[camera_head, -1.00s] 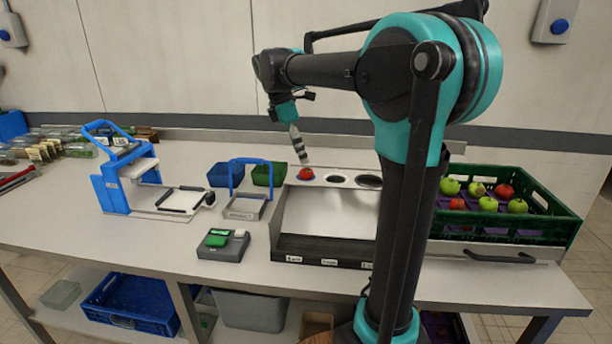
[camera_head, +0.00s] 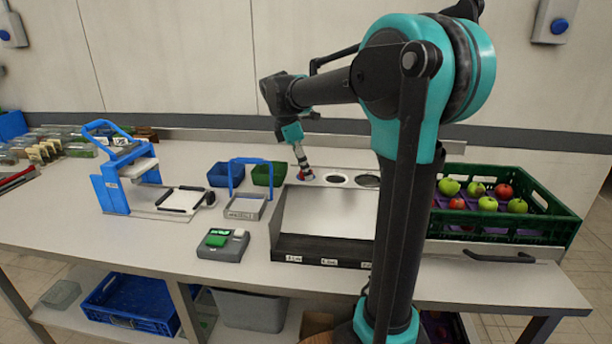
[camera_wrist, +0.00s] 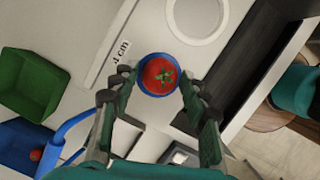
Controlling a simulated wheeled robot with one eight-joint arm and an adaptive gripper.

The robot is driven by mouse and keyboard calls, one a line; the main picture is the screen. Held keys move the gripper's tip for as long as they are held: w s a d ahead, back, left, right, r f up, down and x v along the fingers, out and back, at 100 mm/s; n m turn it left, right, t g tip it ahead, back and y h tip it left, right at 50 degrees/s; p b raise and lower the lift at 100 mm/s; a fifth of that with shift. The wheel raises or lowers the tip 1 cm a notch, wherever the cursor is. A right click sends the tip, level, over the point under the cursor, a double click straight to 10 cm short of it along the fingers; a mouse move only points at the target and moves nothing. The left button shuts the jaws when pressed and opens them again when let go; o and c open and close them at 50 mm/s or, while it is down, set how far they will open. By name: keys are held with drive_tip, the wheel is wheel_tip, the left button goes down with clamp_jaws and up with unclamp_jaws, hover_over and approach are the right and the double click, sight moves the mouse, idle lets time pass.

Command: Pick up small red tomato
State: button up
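A small red tomato (camera_wrist: 160,75) with a green stem sits in a blue-rimmed round hole of the sizing board, seen in the wrist view. My gripper (camera_wrist: 158,88) is over it, with its fingers apart on either side of the tomato. Gaps show between the fingers and the fruit. In the head view my gripper (camera_head: 303,174) points down at the leftmost hole of the board (camera_head: 330,212) and mostly hides the tomato there. Another small red fruit (camera_wrist: 36,155) lies in the blue bin (camera_wrist: 18,135).
A green crate (camera_head: 565,222) at the right holds several red and green fruits. A green bin (camera_head: 268,174), a blue-handled metal tray (camera_head: 246,207), a grey scale-like device (camera_head: 222,250) and a blue press (camera_head: 112,188) stand left of the board. Two holes to the right are empty.

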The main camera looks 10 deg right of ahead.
drive_tip(key=c, duration=0.7)
drive_tip(key=shift+r, duration=0.1)
